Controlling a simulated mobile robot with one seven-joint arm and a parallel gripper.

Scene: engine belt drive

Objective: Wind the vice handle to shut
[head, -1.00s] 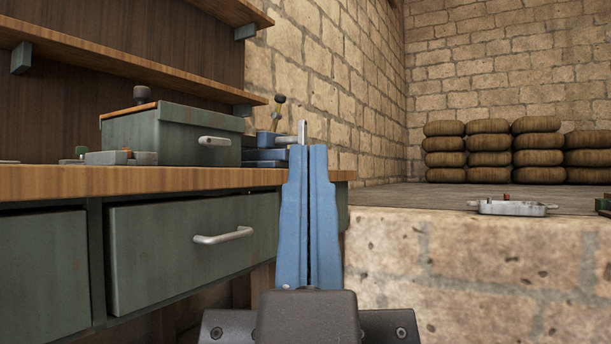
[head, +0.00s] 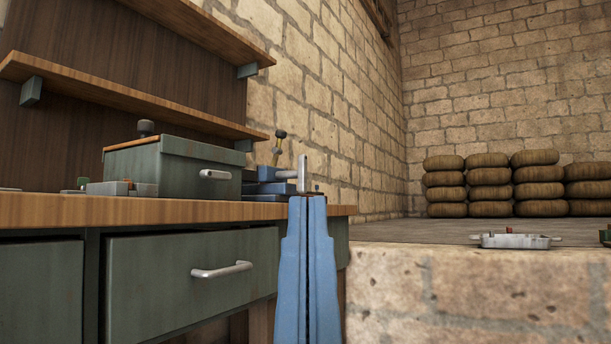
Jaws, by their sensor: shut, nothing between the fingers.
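The blue vice (head: 266,186) sits at the right end of the workbench, partly hidden behind the green box. A short grey horizontal shaft leads from it to an upright grey handle (head: 302,174). My gripper (head: 307,198) has two long blue fingers pressed together, pointing up, with nothing between them. Its fingertips show just below the lower end of the handle in the head view. I cannot tell whether they touch it or are only in front of it.
A green box (head: 172,170) with a grey handle stands on the wooden workbench (head: 150,209), left of the vice. A black-knobbed lever (head: 278,148) rises behind the vice. A metal tray (head: 515,241) lies on the stone ledge at right. Stacked sacks stand farther back.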

